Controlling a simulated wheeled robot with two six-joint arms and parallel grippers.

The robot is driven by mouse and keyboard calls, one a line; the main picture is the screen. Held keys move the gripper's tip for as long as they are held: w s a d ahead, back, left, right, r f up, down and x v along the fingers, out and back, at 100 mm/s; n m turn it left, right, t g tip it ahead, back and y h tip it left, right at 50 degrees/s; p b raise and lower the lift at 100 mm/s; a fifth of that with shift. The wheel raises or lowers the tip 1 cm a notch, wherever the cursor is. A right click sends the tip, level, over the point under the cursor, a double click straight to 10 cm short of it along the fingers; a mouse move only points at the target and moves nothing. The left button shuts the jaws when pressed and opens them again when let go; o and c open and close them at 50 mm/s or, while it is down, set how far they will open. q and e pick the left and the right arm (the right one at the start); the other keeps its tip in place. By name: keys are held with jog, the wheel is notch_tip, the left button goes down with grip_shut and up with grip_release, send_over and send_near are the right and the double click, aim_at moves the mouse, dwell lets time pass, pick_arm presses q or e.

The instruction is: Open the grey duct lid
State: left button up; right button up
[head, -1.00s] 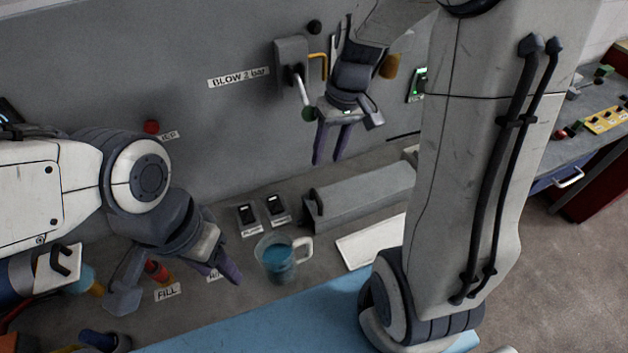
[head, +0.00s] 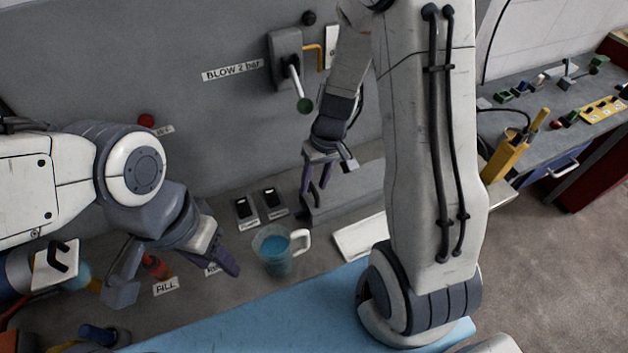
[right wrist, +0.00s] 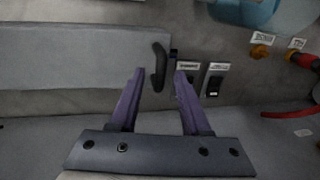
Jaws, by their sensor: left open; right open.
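The grey duct lid (head: 368,190) is the long grey cover on the worktop, partly hidden behind my right arm. In the right wrist view the lid (right wrist: 75,58) lies at the left, with a black handle (right wrist: 159,62) at its end. My right gripper (head: 315,192) is open and empty near the lid's left end. In the right wrist view the purple fingers of the right gripper (right wrist: 158,74) point towards the handle, one on each side of it in the picture; I see no contact. My left gripper (head: 226,262) is at the left near the FILL label, with no object visible in it.
A mug with blue contents (head: 272,255) stands in front of two black switches (head: 245,210). A white slab (head: 358,237) lies in front of the duct. A blue mat (head: 250,320) covers the front edge.

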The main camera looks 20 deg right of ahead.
grip_shut()
dwell(1.3)
